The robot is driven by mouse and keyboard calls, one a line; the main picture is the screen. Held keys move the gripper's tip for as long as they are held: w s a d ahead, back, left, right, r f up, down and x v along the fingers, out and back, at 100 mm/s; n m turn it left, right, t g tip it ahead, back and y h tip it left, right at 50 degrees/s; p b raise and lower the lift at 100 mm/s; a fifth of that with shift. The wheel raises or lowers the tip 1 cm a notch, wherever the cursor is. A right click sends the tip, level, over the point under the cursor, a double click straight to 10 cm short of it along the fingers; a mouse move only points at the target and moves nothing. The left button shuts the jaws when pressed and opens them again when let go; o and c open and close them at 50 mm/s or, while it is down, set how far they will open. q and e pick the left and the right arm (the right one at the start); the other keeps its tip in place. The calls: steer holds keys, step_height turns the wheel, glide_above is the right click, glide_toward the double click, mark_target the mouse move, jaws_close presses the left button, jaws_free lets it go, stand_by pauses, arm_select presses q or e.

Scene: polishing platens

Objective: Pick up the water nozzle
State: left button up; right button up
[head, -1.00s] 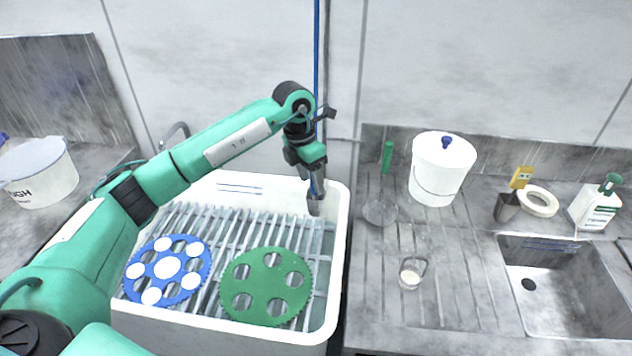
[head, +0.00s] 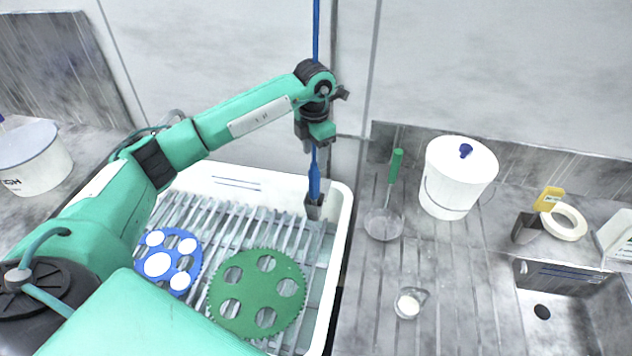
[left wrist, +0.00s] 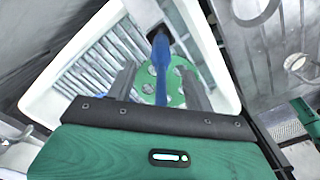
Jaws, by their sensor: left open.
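The blue water nozzle (head: 314,182) stands upright in a small grey holder (head: 313,209) at the far right corner of the white tub, with a blue hose rising above it. My left gripper (head: 316,148) is at the upper part of the nozzle, above the holder. In the left wrist view the open fingers lie on either side of the blue nozzle (left wrist: 161,70), with visible gaps; its near end is hidden behind the gripper body.
The white tub (head: 343,215) has a slatted rack, a blue disc (head: 158,264) and a green toothed disc (head: 236,308). To the right, the counter holds a white lidded bucket (head: 456,180), a green-handled strainer (head: 384,223), a small glass (head: 409,302) and a sink.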

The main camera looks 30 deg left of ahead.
mark_target(315, 167)
arm_select(q)
step_height(315, 167, down, 4)
steer(key=shift+p, duration=0.45)
steer(key=shift+w+f, duration=0.15)
steer(key=shift+f, duration=0.1)
steer(key=shift+s+f+p, duration=0.2)
steer(key=shift+f+p, duration=0.35)
steer(key=shift+p, duration=0.15)
step_height(315, 167, down, 3)
steer(key=shift+s+f+p, duration=0.1)
steer(key=shift+f+p, duration=0.1)
steer(key=shift+p, duration=0.55)
steer(key=shift+f, duration=0.35)
arm_select(e)
steer(key=r, duration=0.4)
steer(key=shift+s+r, duration=0.1)
steer(key=shift+s, duration=0.1)
arm_select(q)
steer(key=shift+c, duration=0.4)
steer(key=c, duration=1)
